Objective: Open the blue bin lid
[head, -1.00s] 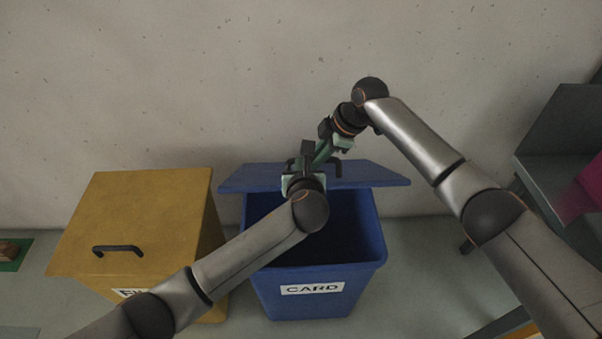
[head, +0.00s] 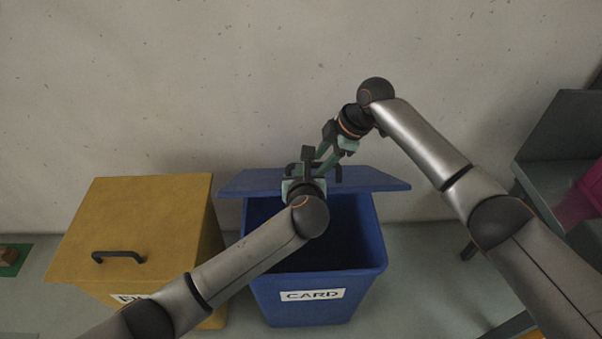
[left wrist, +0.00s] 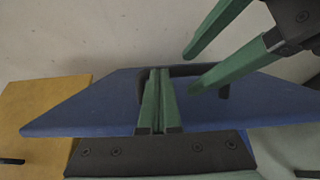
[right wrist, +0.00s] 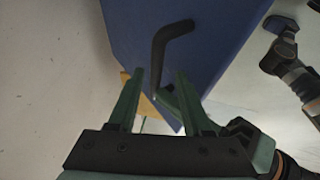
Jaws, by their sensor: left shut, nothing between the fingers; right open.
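The blue bin (head: 318,306) with a CARD label has its lid (head: 375,180) raised, showing the dark inside below it. The lid also shows in the left wrist view (left wrist: 85,112) and the right wrist view (right wrist: 222,30). Its dark handle (right wrist: 160,48) stands on the lid's face. My left gripper (left wrist: 159,75) is shut and empty, its fingers in front of the lid, partly hiding the handle. My right gripper (right wrist: 157,80) is open, with the handle's end near its fingertips and nothing held. Its fingers show at the upper right in the left wrist view.
A yellow bin (head: 150,215) with a closed lid and dark handle stands left of the blue bin. A wall (head: 200,80) is close behind. A grey table-like unit (head: 560,130) with a pink item (head: 585,195) stands at the right.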

